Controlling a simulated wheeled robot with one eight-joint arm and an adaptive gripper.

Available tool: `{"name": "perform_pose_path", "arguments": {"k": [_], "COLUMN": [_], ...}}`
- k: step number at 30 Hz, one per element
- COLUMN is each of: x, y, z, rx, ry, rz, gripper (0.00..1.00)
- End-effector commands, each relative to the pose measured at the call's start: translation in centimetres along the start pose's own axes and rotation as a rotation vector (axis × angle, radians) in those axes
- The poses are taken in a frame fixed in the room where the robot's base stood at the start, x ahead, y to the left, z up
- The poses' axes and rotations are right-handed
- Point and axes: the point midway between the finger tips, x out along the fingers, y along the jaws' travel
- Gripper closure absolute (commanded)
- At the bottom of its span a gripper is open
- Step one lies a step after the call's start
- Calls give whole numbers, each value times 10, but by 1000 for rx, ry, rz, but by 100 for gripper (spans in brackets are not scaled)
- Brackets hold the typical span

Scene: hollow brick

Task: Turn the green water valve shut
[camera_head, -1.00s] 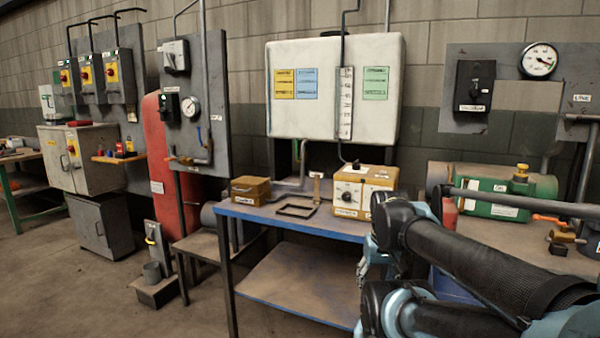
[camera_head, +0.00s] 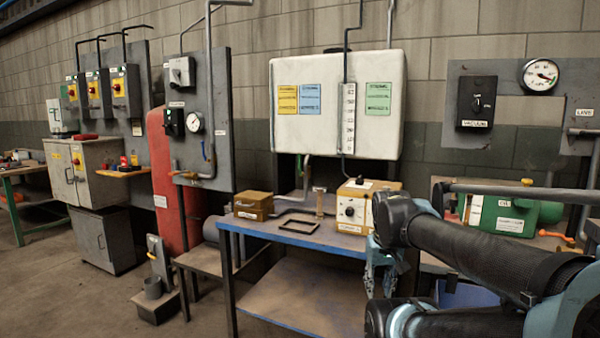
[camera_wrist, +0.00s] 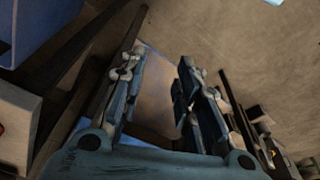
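I cannot make out a clearly green valve handle. A brass tap (camera_head: 192,175) with a pipe sits low on the grey wall panel (camera_head: 220,115) left of centre, under a round gauge (camera_head: 195,123). A small blue piece shows on the pipe above the tap; the tap's handle is too small to tell. My gripper (camera_head: 378,268) shows in the head view beside the front right of the blue-edged table, far from that tap. In the wrist view my gripper (camera_wrist: 160,65) is open and empty, its fingers spread above a shelf and the floor.
The blue-edged table (camera_head: 290,238) holds a brown box (camera_head: 253,205), a dark frame (camera_head: 299,226) and a cream-and-brown box (camera_head: 352,208). A small low table (camera_head: 200,258) stands under the tap.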

Motion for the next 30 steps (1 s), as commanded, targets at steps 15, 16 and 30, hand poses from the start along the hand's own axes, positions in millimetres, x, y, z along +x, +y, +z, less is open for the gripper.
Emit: {"name": "perform_pose_path", "arguments": {"k": [15, 16, 30], "x": [-116, -122, -199], "y": [-12, -14, -38], "z": [-129, -137, -256], "rx": [-106, -112, -208], "ry": [-31, -33, -61], "rz": [1, 1, 3], "gripper": [70, 70, 70]}}
